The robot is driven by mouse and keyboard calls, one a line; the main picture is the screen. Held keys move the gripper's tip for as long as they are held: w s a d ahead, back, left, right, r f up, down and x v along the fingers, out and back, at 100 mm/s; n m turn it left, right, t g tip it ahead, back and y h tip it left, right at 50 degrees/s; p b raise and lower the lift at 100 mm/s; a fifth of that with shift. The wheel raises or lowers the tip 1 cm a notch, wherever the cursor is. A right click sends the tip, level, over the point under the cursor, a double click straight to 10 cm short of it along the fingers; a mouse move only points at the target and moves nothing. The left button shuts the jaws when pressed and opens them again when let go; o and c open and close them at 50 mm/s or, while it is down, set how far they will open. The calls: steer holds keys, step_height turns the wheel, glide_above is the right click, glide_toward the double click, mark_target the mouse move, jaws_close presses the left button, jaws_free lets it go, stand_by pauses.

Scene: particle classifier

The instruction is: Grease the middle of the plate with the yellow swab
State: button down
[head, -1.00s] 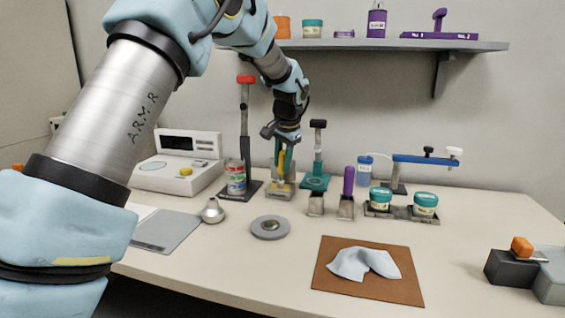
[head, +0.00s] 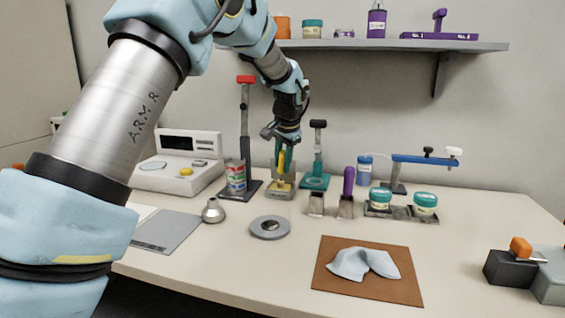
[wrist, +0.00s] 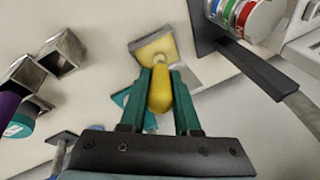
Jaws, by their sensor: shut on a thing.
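The yellow swab (head: 285,160) is upright between the green fingers of my gripper (head: 281,165). In the wrist view the swab's yellow handle (wrist: 160,92) fills the gap between the fingertips (wrist: 160,74), and my gripper is shut on it. The swab's lower end is at a small grey holder with a yellow top (head: 281,190); I cannot tell whether it is still seated in it. A round grey plate (head: 270,228) with a lighter middle lies flat on the table, in front of the holder and apart from my gripper.
A striped can (head: 236,178) on a dark stand is left of the holder, and a teal stand (head: 315,180) is right of it. Two metal-ended tools (head: 346,207) and teal-lidded jars (head: 380,197) stand farther right. A pale cloth (head: 362,264) lies on a brown mat (head: 330,285).

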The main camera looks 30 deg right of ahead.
stand_by(0.3)
steer(key=shift+r+p, duration=3)
steer(key=shift+r, duration=0.45)
